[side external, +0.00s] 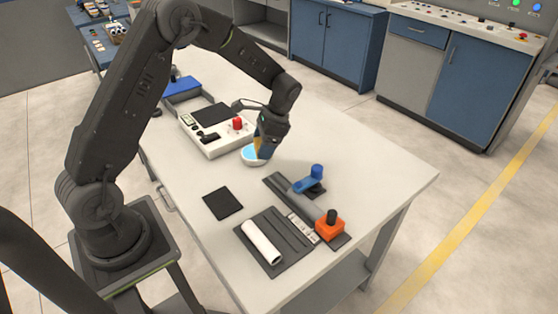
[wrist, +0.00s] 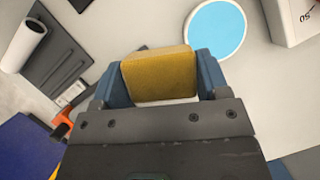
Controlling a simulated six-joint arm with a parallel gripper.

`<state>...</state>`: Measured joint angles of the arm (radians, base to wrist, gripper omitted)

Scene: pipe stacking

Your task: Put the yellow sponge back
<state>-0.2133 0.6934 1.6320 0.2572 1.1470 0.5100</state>
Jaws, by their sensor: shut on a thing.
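The yellow sponge (wrist: 160,75) is held between the two blue fingers of my gripper (side external: 266,150) in the wrist view. In the side view only a narrow strip of the sponge (side external: 257,143) shows beside the fingers. My gripper is shut on it, above the table. A round dish with a white rim and light blue face (side external: 252,156) lies under or just beside the gripper in the side view. In the wrist view the dish (wrist: 215,30) lies beyond the sponge, to its right. The gap between sponge and dish is hard to judge.
A white box with a red knob (side external: 215,131) stands behind the dish. A black square pad (side external: 223,203) lies bare in front. A white roll (side external: 262,242) on a dark tray, an orange block (side external: 330,227) and a blue fitting (side external: 309,181) stand toward the front right.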

